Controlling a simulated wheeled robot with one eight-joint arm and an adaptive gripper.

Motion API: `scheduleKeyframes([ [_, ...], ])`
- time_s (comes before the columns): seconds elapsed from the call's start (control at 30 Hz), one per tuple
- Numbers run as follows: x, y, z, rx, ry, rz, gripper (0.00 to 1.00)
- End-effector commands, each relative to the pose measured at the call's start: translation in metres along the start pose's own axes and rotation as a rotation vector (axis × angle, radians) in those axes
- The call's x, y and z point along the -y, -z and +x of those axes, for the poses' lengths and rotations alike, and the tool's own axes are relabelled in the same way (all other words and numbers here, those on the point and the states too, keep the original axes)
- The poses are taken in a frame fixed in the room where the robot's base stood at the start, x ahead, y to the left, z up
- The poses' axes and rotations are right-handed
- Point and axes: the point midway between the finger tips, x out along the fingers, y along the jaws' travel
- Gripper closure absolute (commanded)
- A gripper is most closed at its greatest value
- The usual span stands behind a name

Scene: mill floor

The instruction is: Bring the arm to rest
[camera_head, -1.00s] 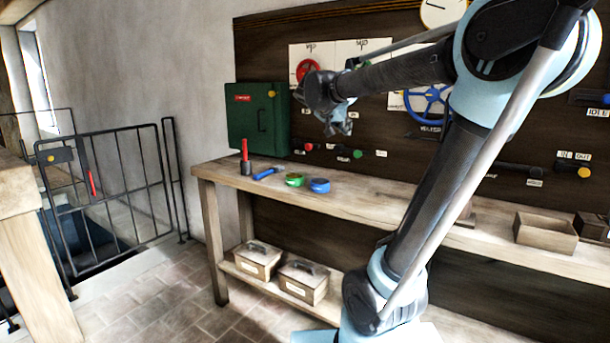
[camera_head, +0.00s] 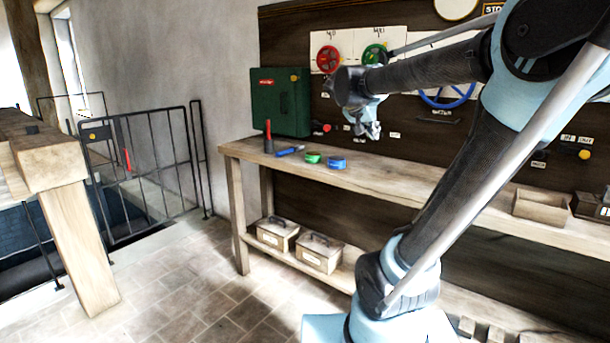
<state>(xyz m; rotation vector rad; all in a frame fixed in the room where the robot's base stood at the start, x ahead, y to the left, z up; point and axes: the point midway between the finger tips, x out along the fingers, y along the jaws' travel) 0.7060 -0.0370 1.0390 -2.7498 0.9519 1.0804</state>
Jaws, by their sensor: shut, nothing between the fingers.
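My arm rises from the lower middle of the view, bends at the upper right and reaches back to the left. My gripper (camera_head: 370,131) hangs at its end, pointing down, in front of the dark wall panel and above the workbench. Its fingers look small and close together, with nothing seen between them. It is apart from the bench top and from the things on it.
The wooden workbench (camera_head: 400,182) carries a red-handled tool (camera_head: 268,137), a blue item (camera_head: 290,151), a green ring (camera_head: 313,157) and a blue ring (camera_head: 336,163). A green cabinet (camera_head: 281,102) hangs behind. Floor between is clear.

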Motion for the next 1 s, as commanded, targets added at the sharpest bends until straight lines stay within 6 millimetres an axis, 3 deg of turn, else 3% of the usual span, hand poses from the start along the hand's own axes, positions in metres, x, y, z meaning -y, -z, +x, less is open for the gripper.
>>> scheduleKeyframes([
  [0.27,-0.039,-0.083,0.010,0.162,0.023,-0.098,1.00],
  [0.5,-0.072,-0.208,0.013,0.381,0.137,-0.244,1.00],
  [0.7,-0.080,-0.308,0.007,0.523,0.296,-0.358,1.00],
  [0.83,-0.078,-0.353,0.002,0.572,0.392,-0.412,1.00],
  [1.0,-0.074,-0.382,-0.003,0.598,0.462,-0.447,1.00],
])
